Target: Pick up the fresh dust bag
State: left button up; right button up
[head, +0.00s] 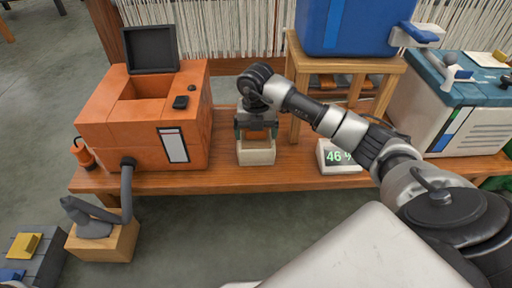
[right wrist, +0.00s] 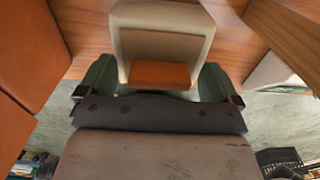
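A cream, box-shaped thing with an orange part (head: 256,154) stands on the wooden bench; I take it for the dust bag or its holder, but cannot tell which. In the right wrist view the cream body (right wrist: 163,45) and orange part (right wrist: 160,75) lie between my right fingers. My right gripper (head: 256,130) reaches down over it with its green fingers apart, one on each side of the orange part. It also shows in the right wrist view (right wrist: 157,82). Finger contact cannot be made out. My left gripper is not in view.
An orange machine (head: 140,125) with a raised dark lid and open top stands left on the bench (head: 205,178). A display (head: 340,158) and a wooden stand (head: 300,75) bearing a blue box (head: 345,25) are to the right. A grey hose nozzle (head: 90,218) rests on a wooden block.

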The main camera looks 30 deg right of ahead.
jog(key=c, duration=1.2)
jog(key=shift+c, duration=0.2)
